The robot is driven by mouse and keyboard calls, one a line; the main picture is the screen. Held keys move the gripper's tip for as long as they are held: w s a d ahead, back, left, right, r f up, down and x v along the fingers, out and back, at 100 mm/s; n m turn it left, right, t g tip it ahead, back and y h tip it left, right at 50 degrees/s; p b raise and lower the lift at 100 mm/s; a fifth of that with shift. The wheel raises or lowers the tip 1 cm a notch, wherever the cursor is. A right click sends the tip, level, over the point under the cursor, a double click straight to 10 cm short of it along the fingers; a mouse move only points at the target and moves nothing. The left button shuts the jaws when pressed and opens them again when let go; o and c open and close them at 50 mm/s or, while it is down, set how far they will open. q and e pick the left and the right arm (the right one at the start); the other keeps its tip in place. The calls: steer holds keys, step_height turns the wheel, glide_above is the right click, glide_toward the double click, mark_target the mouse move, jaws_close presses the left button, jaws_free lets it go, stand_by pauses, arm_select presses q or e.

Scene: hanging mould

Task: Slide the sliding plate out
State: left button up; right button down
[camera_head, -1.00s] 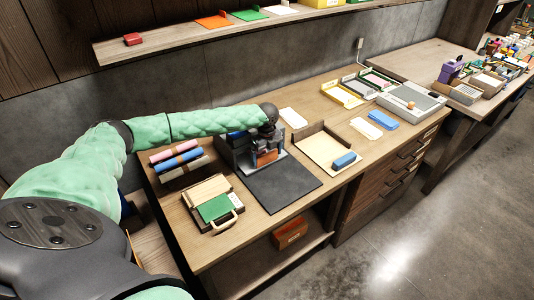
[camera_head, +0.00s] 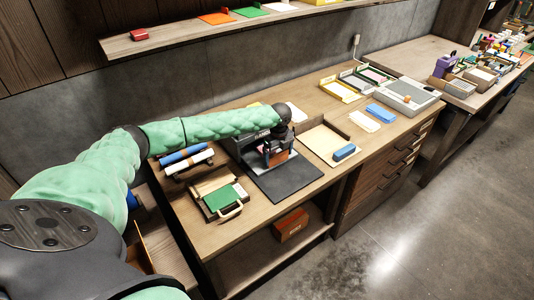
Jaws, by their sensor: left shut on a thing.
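A dark grey fixture (camera_head: 243,146) stands on the wooden bench, partly hidden behind my left arm and gripper. A reddish-brown block (camera_head: 278,157) shows low at its front, by a grey plate-like edge. My left gripper (camera_head: 274,150) comes down from above at the front of the fixture and is shut on a part there. The fingers and the fixture are both dark, so the held part is mostly hidden; I take it to be the sliding plate, but its outline is unclear. My right gripper is not in view.
A flat black mat (camera_head: 287,180) lies bare before the fixture. A green-topped case (camera_head: 219,199) stands to its left, a cream tray (camera_head: 322,141) with a blue block to its right. Rolls (camera_head: 187,158) lie behind the case. A brown box (camera_head: 290,224) sits on the lower shelf.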

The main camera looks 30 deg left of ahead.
arm_select(q)
steer(key=s+d+p, duration=0.1)
steer(key=d, duration=0.2)
steer(key=s+d+p, duration=0.1)
steer(key=s+d, duration=0.1)
steer(key=d, duration=0.2)
steer(key=s+d+p, duration=0.1)
steer(key=d, duration=0.3)
steer(key=shift+s+d+r, duration=0.1)
steer(key=shift+s+r, duration=0.05)
steer(key=shift+s, duration=0.1)
steer(key=shift+s+d, duration=0.3)
steer(key=shift+d, duration=0.35)
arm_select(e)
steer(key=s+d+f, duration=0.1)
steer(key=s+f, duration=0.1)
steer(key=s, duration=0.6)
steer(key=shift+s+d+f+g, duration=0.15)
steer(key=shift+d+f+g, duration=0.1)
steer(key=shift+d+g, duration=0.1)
arm_select(q)
steer(key=shift+d, duration=0.1)
steer(key=o, duration=1)
steer(key=shift+d, duration=0.1)
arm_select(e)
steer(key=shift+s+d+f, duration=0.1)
